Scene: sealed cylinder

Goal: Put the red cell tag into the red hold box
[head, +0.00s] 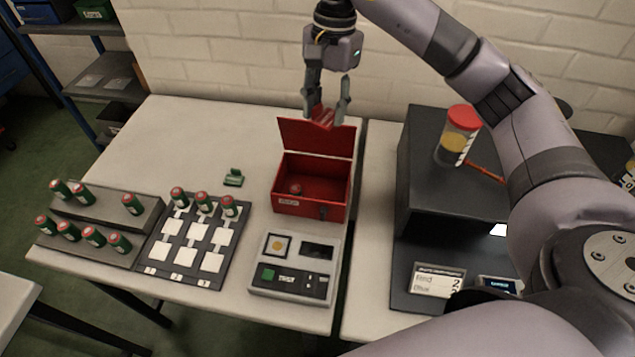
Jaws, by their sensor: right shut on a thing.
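My right gripper (327,112) is shut on a small red tag (322,117) and holds it above the back of the red hold box, in front of the raised lid in the picture. The red hold box (310,206) stands on the white table with its lid (316,137) open. A red-capped item (296,188) lies inside the box at the left. The rest of the box floor looks empty. A green tag (233,178) lies on the table left of the box. My left gripper is not in view.
A tester panel (292,285) sits in front of the box. A dark mat with white squares (205,262) and grey racks (118,212) hold several red-capped green cells. A dark stand at the right bears a red-lidded jar (459,134). The table's back left is clear.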

